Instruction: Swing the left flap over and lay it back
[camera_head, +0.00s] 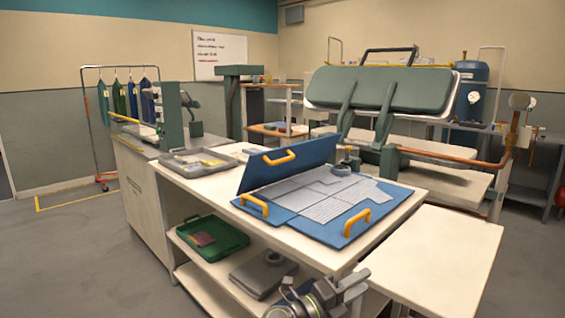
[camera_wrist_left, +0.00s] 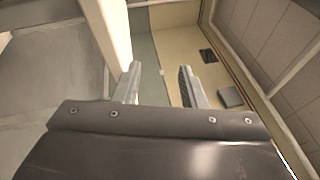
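A blue folding board (camera_head: 315,228) lies on the white table with a grey garment (camera_head: 325,200) flat on it. One blue flap (camera_head: 305,165) stands up along the board's far-left edge, with an orange handle (camera_head: 278,157) on its face. A second orange handle (camera_head: 254,204) is at the board's near-left corner and a third orange handle (camera_head: 356,222) is at the right. My left gripper (camera_head: 352,283) is low in front of the table, apart from the board. Its fingers are apart and empty in the left wrist view (camera_wrist_left: 160,70). My right gripper is out of view.
A grey tray (camera_head: 198,162) sits on the table left of the board. A green tray (camera_head: 212,238) and a dark grey item (camera_head: 263,273) are on the lower shelf. A green press (camera_head: 380,90) stands behind. A pale side table (camera_head: 440,245) is at the right.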

